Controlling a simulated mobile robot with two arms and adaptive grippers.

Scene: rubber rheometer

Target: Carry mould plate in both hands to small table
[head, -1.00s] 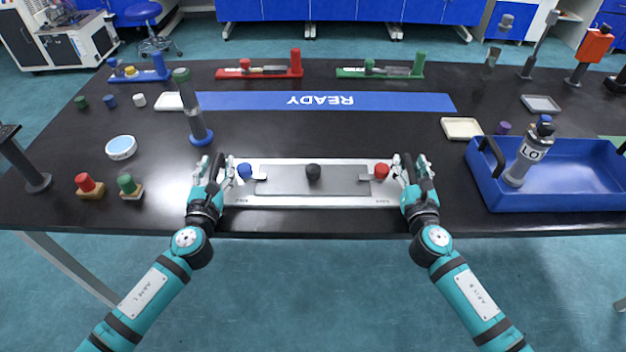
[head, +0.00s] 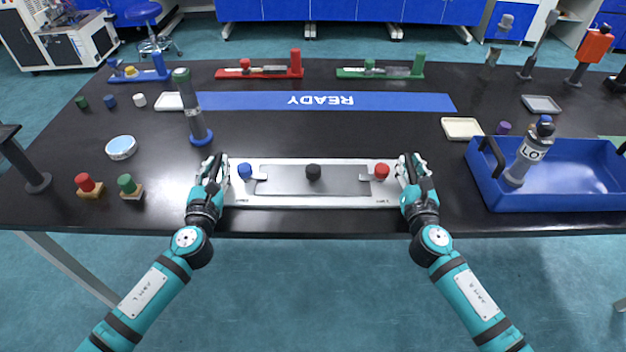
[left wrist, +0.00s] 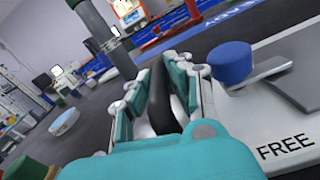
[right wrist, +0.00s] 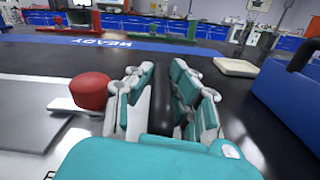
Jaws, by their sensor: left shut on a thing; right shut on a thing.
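The mould plate (head: 290,202) is a long silver plate with a grey slab (head: 290,180) on top. It has a blue knob (head: 244,171) at its left, a black knob (head: 314,172) in the middle and a red knob (head: 381,170) at its right. It appears to lie flat near the table's front edge. My left gripper (head: 216,160) is shut on its left end, with a black grip part (left wrist: 162,100) between the fingers. The small table is not clearly identifiable.
The black table (head: 330,133) is clear beyond the plate, up to a blue READY strip (head: 250,101). A grey cylinder on a blue base (head: 196,120) stands close to my left gripper. A blue tray (head: 570,185) with a bottle (head: 528,155) stands at the right.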

